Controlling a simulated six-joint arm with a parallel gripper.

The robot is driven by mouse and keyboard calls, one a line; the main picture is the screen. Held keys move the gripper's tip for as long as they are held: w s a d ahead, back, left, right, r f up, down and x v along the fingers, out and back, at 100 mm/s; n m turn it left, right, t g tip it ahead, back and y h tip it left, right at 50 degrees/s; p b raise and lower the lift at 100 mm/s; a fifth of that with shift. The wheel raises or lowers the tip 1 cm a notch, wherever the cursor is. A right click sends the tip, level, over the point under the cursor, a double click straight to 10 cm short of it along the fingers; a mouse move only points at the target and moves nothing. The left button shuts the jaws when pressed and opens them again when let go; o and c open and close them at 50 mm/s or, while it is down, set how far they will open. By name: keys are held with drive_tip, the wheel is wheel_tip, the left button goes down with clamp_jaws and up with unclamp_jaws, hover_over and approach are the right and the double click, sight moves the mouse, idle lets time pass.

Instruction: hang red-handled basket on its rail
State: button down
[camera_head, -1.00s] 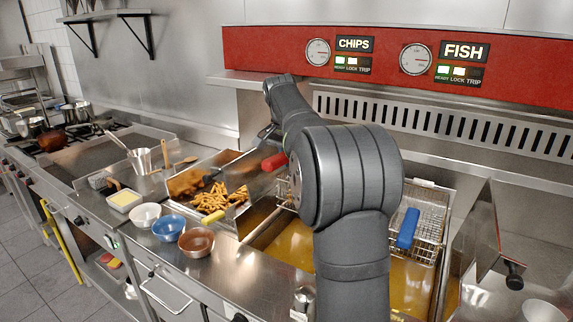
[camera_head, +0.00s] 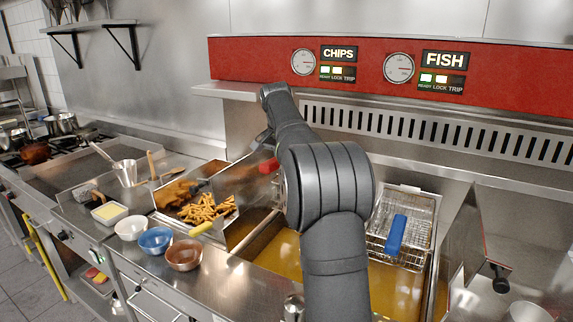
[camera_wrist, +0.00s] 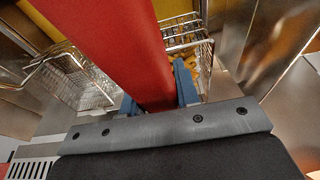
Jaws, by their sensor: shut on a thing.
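My gripper (camera_wrist: 158,97) is shut on the thick red handle (camera_wrist: 118,45) of the basket, with a blue finger on each side of it. The red handle also shows in the head view (camera_head: 268,166), left of my arm. Part of a wire basket (camera_wrist: 185,30) shows beyond the handle in the wrist view, with yellow-brown pieces by its lower wires. In the head view my arm hides most of this basket and my gripper. I cannot make out its rail or whether the basket touches it.
A blue-handled basket (camera_head: 418,215) is over the right fryer; another wire basket shows in the wrist view (camera_wrist: 72,80). Open oil (camera_head: 283,253) lies under my arm. A tray of chips (camera_head: 203,210) and several bowls stand left. A steel panel (camera_head: 465,240) rises at right.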

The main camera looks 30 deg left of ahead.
drive_tip(key=shift+f, duration=0.25)
idle(0.3)
drive_tip(key=shift+f, duration=1.75)
drive_tip(key=shift+f, duration=0.55)
drive_tip(key=c, duration=1)
unclamp_jaws()
drive_tip(key=shift+f, duration=0.1)
drive_tip(key=v, duration=1.7)
drive_tip(key=shift+r, duration=0.3)
